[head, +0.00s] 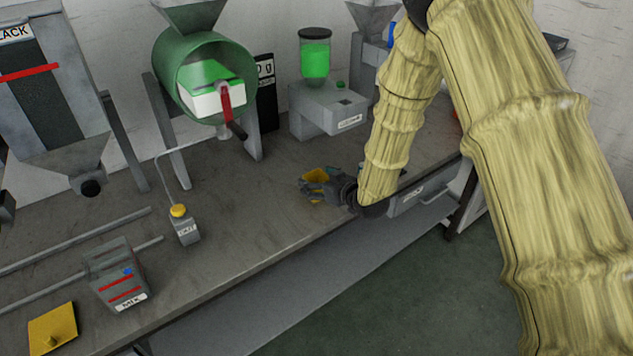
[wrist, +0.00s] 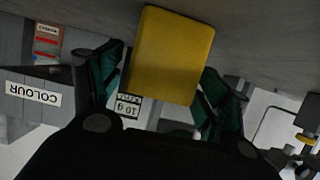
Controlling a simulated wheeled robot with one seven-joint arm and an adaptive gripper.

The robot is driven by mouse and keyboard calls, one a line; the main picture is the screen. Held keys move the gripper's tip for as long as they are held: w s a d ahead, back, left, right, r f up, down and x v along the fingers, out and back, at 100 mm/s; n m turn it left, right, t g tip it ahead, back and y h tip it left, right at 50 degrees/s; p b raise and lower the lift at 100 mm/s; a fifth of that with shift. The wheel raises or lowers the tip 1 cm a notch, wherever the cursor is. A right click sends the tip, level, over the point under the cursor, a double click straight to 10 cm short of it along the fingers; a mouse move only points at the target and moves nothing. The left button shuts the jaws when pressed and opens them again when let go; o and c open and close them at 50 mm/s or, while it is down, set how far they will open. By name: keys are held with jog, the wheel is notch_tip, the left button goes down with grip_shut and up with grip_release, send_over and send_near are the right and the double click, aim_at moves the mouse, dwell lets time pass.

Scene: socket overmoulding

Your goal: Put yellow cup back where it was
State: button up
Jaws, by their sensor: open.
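The yellow cup (head: 317,175) stands on the grey bench near its front edge, partly hidden by my gripper in the head view. In the wrist view, which looks upside down, the yellow cup (wrist: 170,55) is between the two fingers, with its base against the bench surface. My gripper (head: 318,187) is open and low over the bench, its fingers on either side of the cup. In the wrist view my gripper (wrist: 163,78) has dark green finger pads with a gap visible beside the cup.
Behind stands a grey dispenser with a green jar (head: 315,58). A green drum mixer (head: 200,75) is left of it. A small box with a yellow button (head: 183,224), a grey device with red stripes (head: 119,276) and a yellow plate (head: 52,328) are at left. Bench between is clear.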

jog(key=b+v, duration=0.1)
jog(key=v, duration=1)
jog(key=s+d+f+m+g+h, duration=0.2)
jog(key=s+d+f, duration=0.2)
jog(key=s+f, duration=0.5)
jog(key=s+d+f+m+g+h, duration=0.2)
jog(key=s+d+f, duration=0.3)
jog(key=f, duration=0.7)
jog(key=s+d+f+m+g+h, duration=0.1)
jog(key=s+f, duration=0.3)
jog(key=s, duration=0.5)
jog(key=s+d+f+m+g+h, duration=0.1)
jog(key=s+d+f+g, duration=0.2)
jog(key=s, duration=0.7)
jog(key=s+d+f+m+g+h, duration=0.1)
jog(key=s+d+f+g+h, duration=0.1)
jog(key=s+f, duration=0.3)
jog(key=s+d+g, duration=0.1)
jog(key=s, duration=0.3)
jog(key=shift+s+f+m, duration=0.25)
jog(key=shift+s+m, duration=0.05)
jog(key=shift+s, duration=0.05)
